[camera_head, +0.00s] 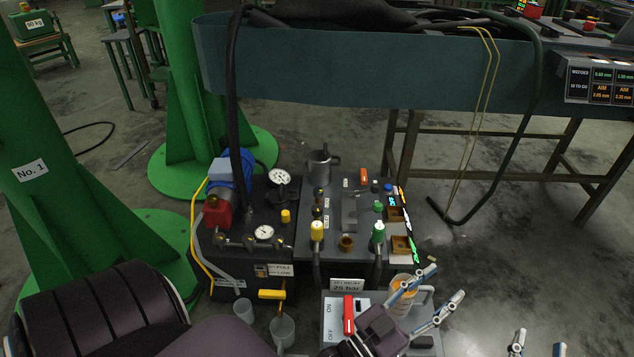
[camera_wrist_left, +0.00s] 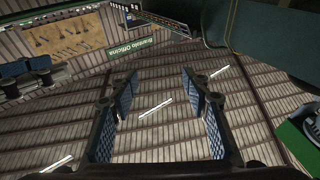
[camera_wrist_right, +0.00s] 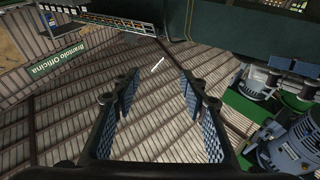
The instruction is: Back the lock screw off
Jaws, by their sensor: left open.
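A dark hydraulic unit (camera_head: 290,240) stands on the floor in the head view. I cannot tell which of its small parts is the lock screw. A label reading 25 bar (camera_head: 347,287) sits at its front, with a red lever (camera_head: 349,314) on an ON/OFF plate (camera_head: 331,322) below. My left gripper (camera_head: 433,288) is open and empty in front of the unit's right side, over an amber cylinder (camera_head: 402,283). My right gripper (camera_head: 538,347) is open at the bottom right, away from the unit. Both wrist views show spread, empty fingers facing the roof.
The unit's top carries gauges (camera_head: 279,177), a yellow-capped fitting (camera_head: 317,231), a green-capped fitting (camera_head: 378,232) and a metal jug (camera_head: 320,166). Cups (camera_head: 282,331) stand at the front. Green columns (camera_head: 183,90) rise at left. A hose (camera_head: 536,100) hangs behind. Floor at right is clear.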

